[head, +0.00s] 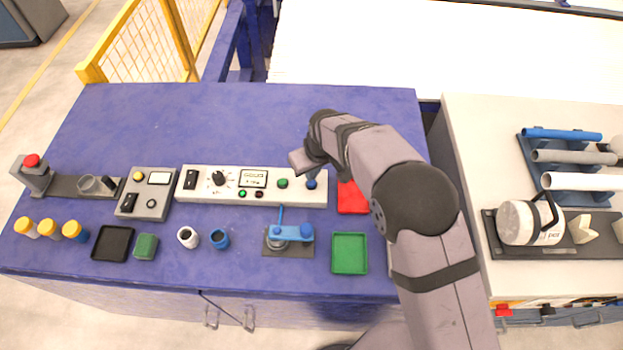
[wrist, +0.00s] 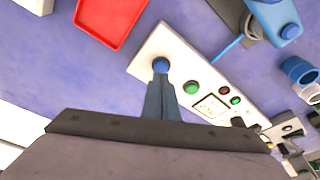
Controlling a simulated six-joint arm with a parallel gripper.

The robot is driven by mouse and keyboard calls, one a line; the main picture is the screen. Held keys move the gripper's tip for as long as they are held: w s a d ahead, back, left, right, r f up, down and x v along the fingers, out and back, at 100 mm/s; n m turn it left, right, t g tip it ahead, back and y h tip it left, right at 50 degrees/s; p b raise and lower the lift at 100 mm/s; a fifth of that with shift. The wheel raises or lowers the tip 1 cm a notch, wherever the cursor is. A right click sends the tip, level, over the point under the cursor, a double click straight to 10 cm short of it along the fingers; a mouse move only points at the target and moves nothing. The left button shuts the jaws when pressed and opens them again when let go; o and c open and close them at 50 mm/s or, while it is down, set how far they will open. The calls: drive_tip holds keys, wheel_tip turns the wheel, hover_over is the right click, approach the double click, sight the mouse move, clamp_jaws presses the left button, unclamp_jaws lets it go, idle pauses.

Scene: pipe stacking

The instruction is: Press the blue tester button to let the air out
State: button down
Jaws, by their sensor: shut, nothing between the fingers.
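The white tester panel (head: 229,197) lies across the middle of the blue table in the head view, with a gauge, a dark knob and several buttons. Its blue button (head: 311,184) is at the right end; it also shows in the wrist view (wrist: 160,65). My gripper (head: 313,174) is shut and empty, its fingertips at the blue button. In the wrist view the closed fingers (wrist: 160,77) reach the button's near edge and look to touch or nearly touch it. I cannot tell whether the button is pressed down. A green button (wrist: 191,88) sits beside it on the panel.
A red tray (head: 352,198) is right of the panel, partly behind my arm. A green tray (head: 349,254) and a blue clamp fixture (head: 290,235) stand in front. A grey box (head: 147,194) is left of the panel. The back of the table is clear.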

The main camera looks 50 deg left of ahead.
sight(312, 183)
wheel_tip(312, 183, up, 5)
drive_tip(key=p, duration=0.2)
drive_tip(key=shift+p, duration=0.35)
idle(0.6)
